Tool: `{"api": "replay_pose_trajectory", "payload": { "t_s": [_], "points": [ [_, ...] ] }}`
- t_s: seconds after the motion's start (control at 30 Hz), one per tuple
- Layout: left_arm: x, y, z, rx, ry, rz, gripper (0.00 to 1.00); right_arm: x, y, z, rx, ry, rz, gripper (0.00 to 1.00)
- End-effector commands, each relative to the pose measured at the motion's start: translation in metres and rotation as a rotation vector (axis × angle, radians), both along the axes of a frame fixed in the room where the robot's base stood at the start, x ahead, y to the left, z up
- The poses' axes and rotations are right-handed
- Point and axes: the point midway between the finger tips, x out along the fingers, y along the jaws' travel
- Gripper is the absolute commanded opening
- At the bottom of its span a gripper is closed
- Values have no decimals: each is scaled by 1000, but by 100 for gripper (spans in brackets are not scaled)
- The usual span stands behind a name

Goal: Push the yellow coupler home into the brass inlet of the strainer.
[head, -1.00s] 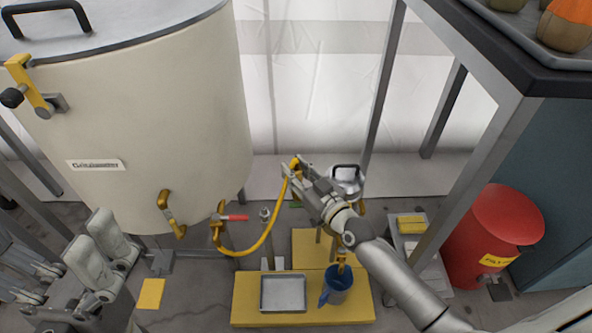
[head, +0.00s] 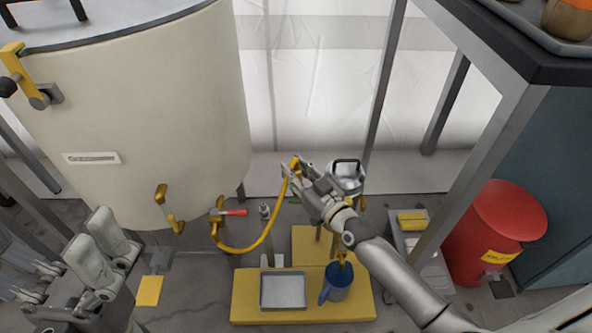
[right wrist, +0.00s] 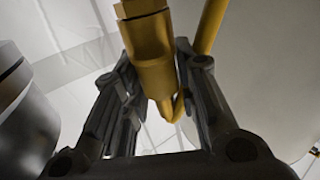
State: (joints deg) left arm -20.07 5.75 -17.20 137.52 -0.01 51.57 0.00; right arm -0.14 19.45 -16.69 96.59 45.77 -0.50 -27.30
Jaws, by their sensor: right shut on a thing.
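The yellow coupler (head: 296,162) is on the upper end of a yellow hose (head: 262,240). My right gripper (head: 293,172) is shut on it, in the air left of the silver strainer (head: 345,178) with its black handle. In the right wrist view the coupler (right wrist: 152,60) stands between the two fingers (right wrist: 162,75), with its hex end at the top edge. The strainer's brass inlet cannot be made out; my gripper covers that side of the strainer. My left gripper shows at lower left, away from the coupler, and its opening is unclear.
A large cream tank (head: 130,120) with brass valves stands at left; the hose hangs from its red-handled valve (head: 230,212). A metal tray (head: 283,292) and blue jug (head: 338,284) stand on a yellow platform (head: 245,316). A red bin (head: 500,235) and table frame stand at right.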

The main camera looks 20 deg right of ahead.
Motion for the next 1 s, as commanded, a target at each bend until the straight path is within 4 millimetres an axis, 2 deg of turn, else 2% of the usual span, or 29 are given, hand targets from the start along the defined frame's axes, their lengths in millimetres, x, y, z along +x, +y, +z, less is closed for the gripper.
{"api": "replay_pose_trajectory", "payload": {
  "t_s": [0.03,0.07,0.23,0.53,0.67,0.77,1.0],
  "points": [
    [0,0,0,0,0,0,100,0,0,-2,-2,5,1,5],
    [0,0,0,0,0,0,100,0,0,-3,-2,5,1,30],
    [0,0,0,0,0,0,100,0,0,-2,-2,5,0,52],
    [0,1,1,-2,-4,2,100,0,0,-2,-1,5,1,53],
    [0,1,1,-2,-4,2,100,0,1,5,1,3,1,53],
    [0,0,1,-1,-2,1,100,0,1,18,4,1,0,53],
    [0,0,0,-1,-1,0,100,0,1,63,3,0,1,53]
  ]
}}
